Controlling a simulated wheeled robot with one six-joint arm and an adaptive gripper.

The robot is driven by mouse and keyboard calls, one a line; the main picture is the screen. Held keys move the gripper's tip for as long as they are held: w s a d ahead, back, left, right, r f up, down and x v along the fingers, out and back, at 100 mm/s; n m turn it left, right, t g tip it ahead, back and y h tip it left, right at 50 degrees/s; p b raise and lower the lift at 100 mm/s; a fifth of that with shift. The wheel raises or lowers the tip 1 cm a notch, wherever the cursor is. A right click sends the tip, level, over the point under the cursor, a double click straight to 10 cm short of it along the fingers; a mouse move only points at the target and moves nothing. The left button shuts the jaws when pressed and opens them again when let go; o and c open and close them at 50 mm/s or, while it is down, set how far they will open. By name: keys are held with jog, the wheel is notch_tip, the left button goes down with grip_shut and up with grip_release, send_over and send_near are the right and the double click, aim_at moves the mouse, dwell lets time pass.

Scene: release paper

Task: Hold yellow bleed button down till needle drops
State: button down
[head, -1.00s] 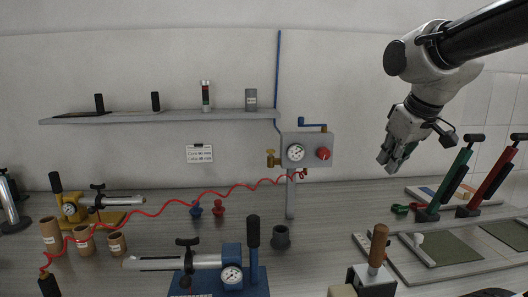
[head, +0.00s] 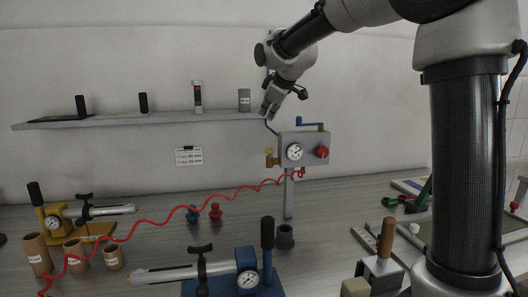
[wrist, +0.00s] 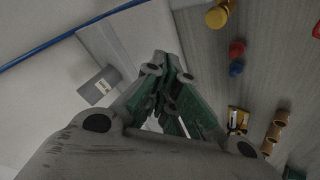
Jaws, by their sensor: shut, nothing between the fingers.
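A grey box (head: 311,143) on a post carries a round white gauge (head: 294,152), whose needle is too small to read. A yellow, brass-like knob (head: 271,159) sticks out at the box's left side; it also shows at the top of the wrist view (wrist: 218,14). It looks like the bleed button, though I cannot tell for sure. My gripper (head: 267,113) is shut and empty, by the right end of the shelf, above and apart from the knob. Its green-padded fingers come together in the wrist view (wrist: 168,68).
A red knob (head: 322,151) and blue handle (head: 310,124) are on the box. The shelf (head: 160,117) holds several small items, including a grey block (head: 244,100). A red coiled hose (head: 150,217) crosses the bench. A blue pump (head: 236,275) stands in front.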

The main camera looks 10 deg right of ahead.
jog(key=shift+w+a, duration=0.2)
send_over(270, 154)
jog(key=w, duration=0.1)
jog(key=shift+w+a+f, duration=0.1)
jog(key=shift+a+f, duration=0.1)
jog(key=shift+f, duration=2)
jog(key=shift+w+a+f, duration=0.1)
jog(key=shift+a+f, duration=0.1)
jog(key=shift+f, duration=2)
jog(key=shift+f, duration=0.1)
jog(key=shift+f, duration=0.25)
jog(key=shift+f, duration=0.6)
jog(key=shift+r, duration=0.1)
dwell(0.3)
jog(key=shift+r, duration=0.9)
